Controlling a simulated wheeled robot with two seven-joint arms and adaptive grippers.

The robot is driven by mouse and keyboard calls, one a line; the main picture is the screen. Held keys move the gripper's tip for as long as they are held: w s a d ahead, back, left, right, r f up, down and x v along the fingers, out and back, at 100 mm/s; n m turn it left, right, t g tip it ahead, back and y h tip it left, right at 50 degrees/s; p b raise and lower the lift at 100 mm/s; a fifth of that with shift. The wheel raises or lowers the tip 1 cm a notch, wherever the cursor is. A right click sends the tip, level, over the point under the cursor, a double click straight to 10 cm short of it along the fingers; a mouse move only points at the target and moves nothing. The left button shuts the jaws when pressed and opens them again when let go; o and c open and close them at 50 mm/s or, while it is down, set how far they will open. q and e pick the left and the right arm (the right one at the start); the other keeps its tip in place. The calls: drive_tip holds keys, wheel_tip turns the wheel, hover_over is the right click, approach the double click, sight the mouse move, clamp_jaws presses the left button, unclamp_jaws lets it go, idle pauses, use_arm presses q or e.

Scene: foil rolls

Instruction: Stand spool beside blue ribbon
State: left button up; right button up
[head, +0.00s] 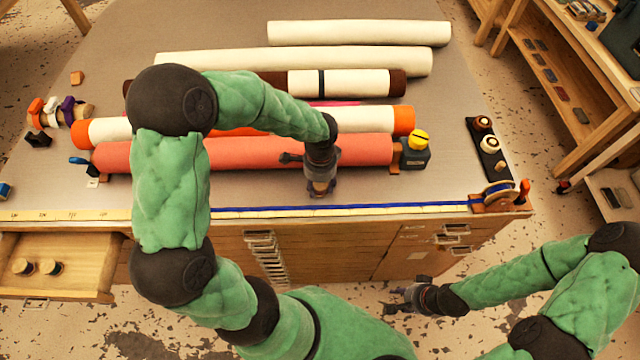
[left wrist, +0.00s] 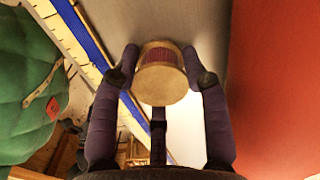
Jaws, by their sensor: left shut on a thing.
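My left gripper (head: 320,184) is shut on a small spool, above the table near its front edge. In the left wrist view the spool (left wrist: 162,80) shows a round tan end and a dark red winding between the two fingers. The gripper hides most of it in the head view. The blue ribbon (head: 400,207) lies along the table's front edge, just in front of this gripper, and it also shows in the left wrist view (left wrist: 86,36). Whether the spool touches the table is unclear. My right gripper (head: 398,300) appears open and empty, low in front of the cabinet.
A salmon roll (head: 245,152) lies just behind my left gripper, with several other rolls further back. A dark weight with a yellow knob (head: 415,155) stands at its right end. A ribbon reel (head: 497,191) is at the right corner. An open drawer (head: 75,285) holds two spools.

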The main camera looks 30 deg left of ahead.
use_arm(q)
drive_tip(key=shift+f, duration=0.15)
drive_tip(key=o, duration=0.9)
drive_tip(key=shift+c, duration=0.2)
drive_tip(key=shift+r, duration=0.25)
wheel_tip(320, 180, up, 12)
drive_tip(key=p, duration=0.2)
